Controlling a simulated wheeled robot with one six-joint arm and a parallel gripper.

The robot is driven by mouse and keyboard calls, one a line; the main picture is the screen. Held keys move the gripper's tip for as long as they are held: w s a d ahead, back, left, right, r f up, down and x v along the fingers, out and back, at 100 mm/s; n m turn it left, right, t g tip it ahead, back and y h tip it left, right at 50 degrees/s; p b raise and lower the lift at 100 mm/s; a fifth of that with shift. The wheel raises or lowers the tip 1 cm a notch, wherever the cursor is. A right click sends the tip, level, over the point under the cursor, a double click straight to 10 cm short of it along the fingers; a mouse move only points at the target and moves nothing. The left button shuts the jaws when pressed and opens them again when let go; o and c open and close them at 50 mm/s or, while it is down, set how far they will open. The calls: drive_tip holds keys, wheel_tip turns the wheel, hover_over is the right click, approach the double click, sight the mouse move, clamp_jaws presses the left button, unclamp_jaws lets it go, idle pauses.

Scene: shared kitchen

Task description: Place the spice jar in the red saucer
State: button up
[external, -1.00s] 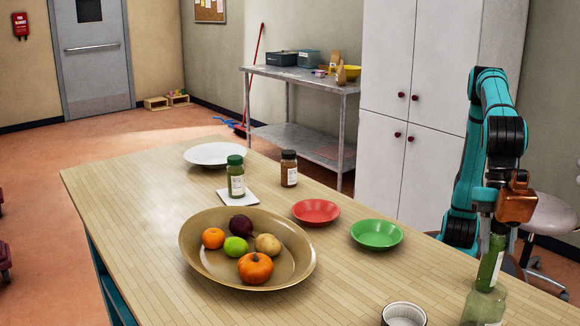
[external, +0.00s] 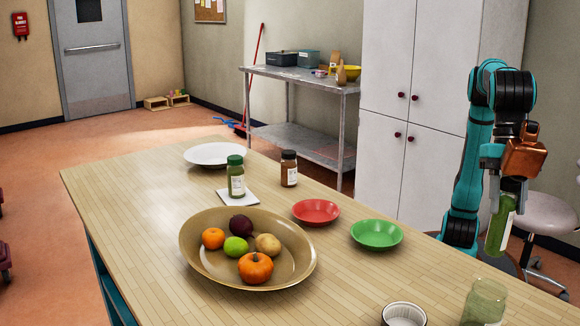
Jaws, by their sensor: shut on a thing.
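My gripper (external: 509,185) is shut on a tall green jar with a white label (external: 500,226) at the right. The jar hangs slightly tilted in the air, above and behind a clear greenish glass (external: 484,302); its top is hidden by the gripper. The red saucer (external: 316,211) lies empty on the table, left of the green saucer. Two other jars stand upright on the table: a green-lidded jar with green contents (external: 236,178) on a white square (external: 238,197), and a brown jar with a dark lid (external: 289,170) beside it.
An empty green saucer (external: 377,234) lies between the red saucer and my arm. A wide tan bowl (external: 196,262) holds fruit and vegetables. A white ramekin (external: 404,315) stands at the front edge of view, a white plate (external: 205,155) at the back. The table's middle right is clear.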

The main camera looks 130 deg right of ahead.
drive_tip(key=shift+r, duration=0.45)
drive_tip(key=w+d+m+t+h, duration=0.15)
drive_tip(key=w+d+m, duration=0.25)
drive_tip(key=d, duration=1.9)
drive_tip(key=w+d+m+h, duration=0.2)
drive_tip(key=w+d+m, duration=0.25)
drive_tip(key=d, duration=1.85)
wheel_tip(320, 180, down, 9)
drive_tip(key=shift+s+d+f, duration=0.15)
drive_tip(key=shift+d, duration=0.1)
drive_tip(key=shift+f+y, duration=0.1)
drive_tip(key=shift+y, duration=0.15)
drive_tip(key=o, duration=1.1)
